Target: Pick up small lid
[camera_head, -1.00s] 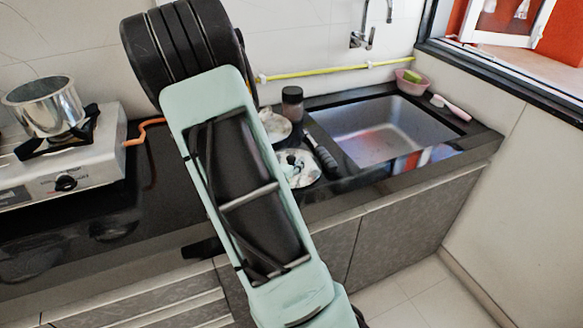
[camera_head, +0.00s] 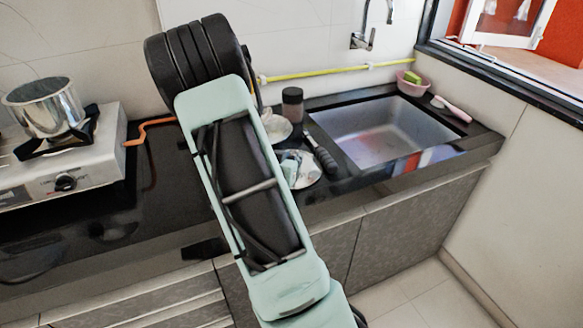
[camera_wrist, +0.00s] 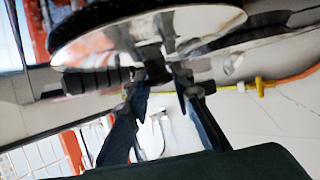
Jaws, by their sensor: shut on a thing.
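In the wrist view, a round, shiny, mirror-like lid (camera_wrist: 95,46) lies across the top, just beyond the fingertips. My gripper (camera_wrist: 168,78) shows below it, with its dark fingers closed in at the lid's middle. It is shut on the small lid, though the exact grip point is dark and unclear. In the head view my own arm hides my gripper. Two shiny round pieces show on the counter beside my arm, a rear one (camera_head: 277,128) and a front one (camera_head: 308,172); I cannot tell which is the lid in my grip.
A black-handled object (camera_head: 320,152) and a dark jar (camera_head: 292,104) are close to the round pieces. The sink (camera_head: 385,133) is to the right, with a pink bowl (camera_head: 412,84) behind it. A steel pot (camera_head: 45,107) stands on the stove (camera_head: 65,180) at left. Dark counter between is mostly clear.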

